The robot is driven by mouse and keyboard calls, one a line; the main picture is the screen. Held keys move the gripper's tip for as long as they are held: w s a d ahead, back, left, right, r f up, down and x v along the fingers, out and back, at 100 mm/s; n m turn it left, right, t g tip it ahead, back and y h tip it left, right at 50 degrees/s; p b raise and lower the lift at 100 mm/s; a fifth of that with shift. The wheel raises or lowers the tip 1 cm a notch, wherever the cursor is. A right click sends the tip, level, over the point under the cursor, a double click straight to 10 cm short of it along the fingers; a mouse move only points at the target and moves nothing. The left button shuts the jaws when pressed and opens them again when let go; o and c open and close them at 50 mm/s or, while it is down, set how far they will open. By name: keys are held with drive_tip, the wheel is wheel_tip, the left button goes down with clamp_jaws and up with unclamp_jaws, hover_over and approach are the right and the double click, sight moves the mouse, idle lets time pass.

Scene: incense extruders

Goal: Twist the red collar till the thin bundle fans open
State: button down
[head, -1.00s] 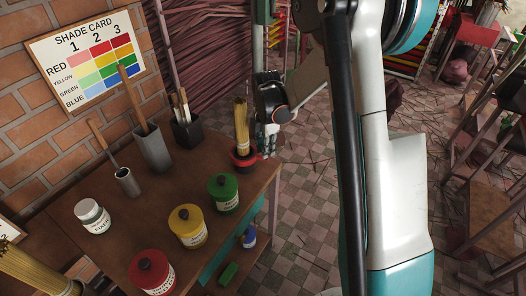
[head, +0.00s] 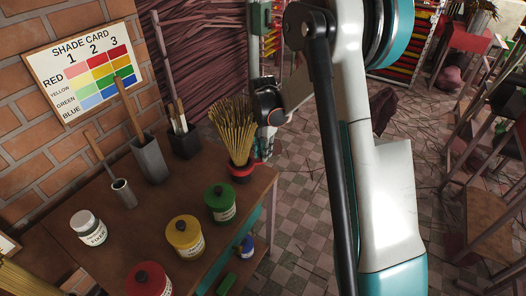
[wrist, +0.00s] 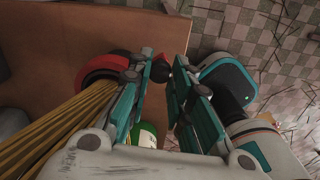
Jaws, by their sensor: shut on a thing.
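The bundle of yellow sticks (head: 234,130) stands at the table's far right corner, its top spread wide into a fan. The red collar (head: 240,170) sits round its foot. In the wrist view the collar (wrist: 97,68) is a red and black ring at upper left, with a small dark red knob (wrist: 161,70) sticking out. The bundle (wrist: 55,130) runs to the lower left there. My gripper (head: 262,148) is beside the collar on its right. In the wrist view my gripper (wrist: 163,80) has its teal fingers at the knob, shut on it; the exact contact is partly hidden.
Green (head: 220,203), yellow (head: 185,237) and red (head: 149,281) jars stand close in front of the collar. A white jar (head: 88,228) and tool holders (head: 150,160) are further left. The brick wall bears a shade card (head: 85,65).

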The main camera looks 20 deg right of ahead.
drive_tip(key=shift+a, duration=0.1)
drive_tip(key=c, duration=1.4)
unclamp_jaws()
drive_tip(key=shift+r, duration=0.15)
wheel_tip(320, 180, up, 12)
drive_tip(key=shift+f, duration=0.15)
